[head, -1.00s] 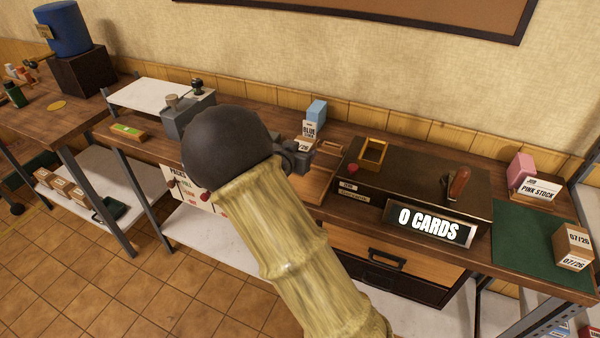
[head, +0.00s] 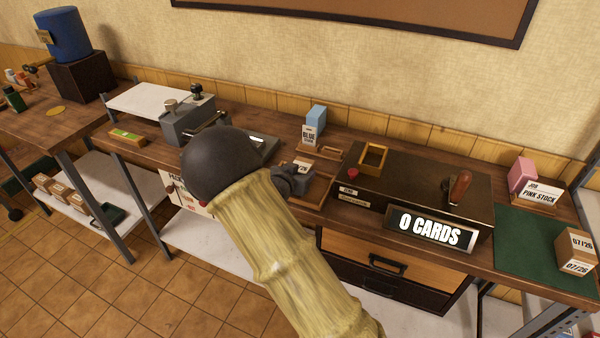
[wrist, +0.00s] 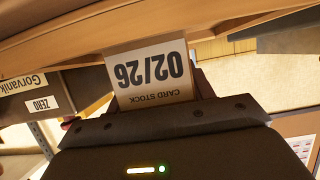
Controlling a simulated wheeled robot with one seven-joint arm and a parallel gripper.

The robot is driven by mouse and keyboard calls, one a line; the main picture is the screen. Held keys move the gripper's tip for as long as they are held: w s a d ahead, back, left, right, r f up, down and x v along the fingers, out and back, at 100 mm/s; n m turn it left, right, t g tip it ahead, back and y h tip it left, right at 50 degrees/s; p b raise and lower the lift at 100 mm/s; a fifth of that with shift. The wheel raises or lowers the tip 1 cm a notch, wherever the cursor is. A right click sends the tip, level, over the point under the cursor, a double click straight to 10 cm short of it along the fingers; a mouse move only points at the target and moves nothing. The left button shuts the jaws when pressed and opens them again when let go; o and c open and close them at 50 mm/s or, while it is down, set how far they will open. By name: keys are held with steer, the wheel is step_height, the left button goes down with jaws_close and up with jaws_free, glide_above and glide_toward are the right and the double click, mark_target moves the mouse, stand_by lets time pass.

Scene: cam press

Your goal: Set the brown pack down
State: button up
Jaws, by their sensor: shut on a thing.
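My gripper (head: 298,176) is shut on the brown pack (head: 303,163), mostly hidden behind the dark gripper body in the head view. In the wrist view the pack (wrist: 152,75) fills the space ahead of my gripper (wrist: 165,115), its white label reading "CARD STOCK 02/26" upside down. The pack is at the wooden tray (head: 322,188) on the counter, left of the dark card machine. I cannot tell whether it touches the tray.
The dark machine (head: 415,190) with its "0 CARDS" display stands close on the right. A blue stock block (head: 316,116) stands behind, and a grey press (head: 187,122) to the left.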

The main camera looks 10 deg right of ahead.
steer(key=shift+f, duration=0.1)
steer(key=o, duration=1.1)
steer(key=shift+o, duration=0.2)
steer(key=shift+a+r, duration=0.1)
steer(key=shift+r, duration=0.1)
steer(key=v, duration=1.2)
steer(key=shift+p, duration=0.35)
steer(key=shift+f, duration=0.2)
